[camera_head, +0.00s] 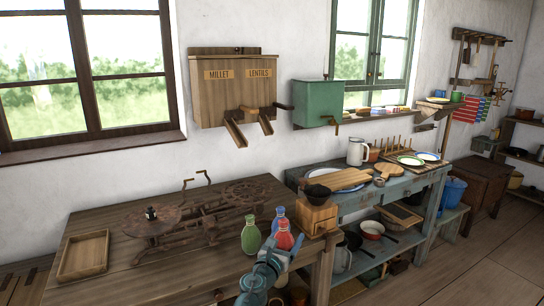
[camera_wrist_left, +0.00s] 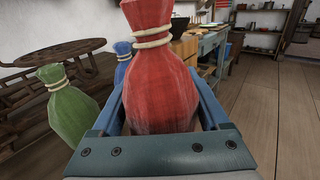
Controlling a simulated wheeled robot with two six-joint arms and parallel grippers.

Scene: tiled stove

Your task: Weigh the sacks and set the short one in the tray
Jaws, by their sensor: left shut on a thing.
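My left gripper (camera_head: 275,252) is shut on the red sack (camera_head: 285,240) near the table's right front edge. In the left wrist view the red sack (camera_wrist_left: 160,75) stands between the fingers, its cord-tied neck up; its bottom is hidden, so I cannot tell whether it touches the table. The green sack (camera_head: 251,239) stands just left of it. The blue sack (camera_head: 278,213) is behind, partly covered by the red one. The rusty scale (camera_head: 205,215) is further back, with a small black weight (camera_head: 151,214) on its left round pan. The wooden tray (camera_head: 63,270) at the left looks empty.
The table (camera_head: 185,270) is bare in front of the scale. A millet and lentils dispenser (camera_head: 236,90) hangs on the wall above.

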